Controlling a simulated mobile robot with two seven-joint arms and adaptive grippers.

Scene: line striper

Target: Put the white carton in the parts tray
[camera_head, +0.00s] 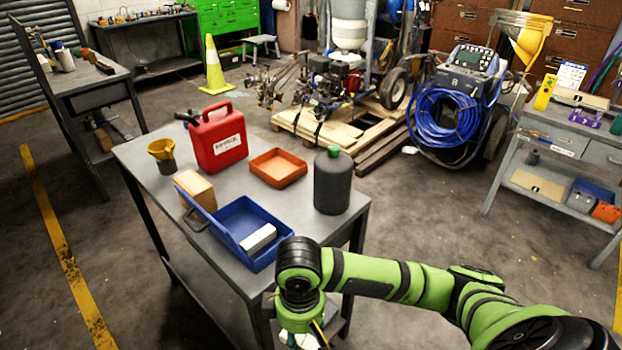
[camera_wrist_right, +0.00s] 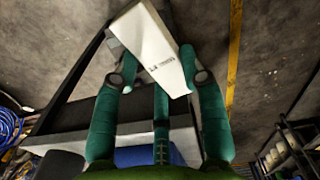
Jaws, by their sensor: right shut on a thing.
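A white carton (camera_wrist_right: 155,48) with small dark print is held between the green fingers of my right gripper (camera_wrist_right: 155,75), tilted, in the right wrist view. In the head view the right arm bends down at the table's near right corner. The gripper is mostly hidden under the wrist, with bits of white at the bottom edge. A shallow orange tray (camera_head: 278,167) sits farther back and looks empty. My left gripper is not in view.
On the table (camera_head: 150,160) stand a red can (camera_head: 218,140), a yellow funnel on a small container (camera_head: 162,152), a brown box (camera_head: 194,189) and a dark green-capped bottle (camera_head: 333,180). The bottle is near my arm. Bare tabletop lies between the two trays.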

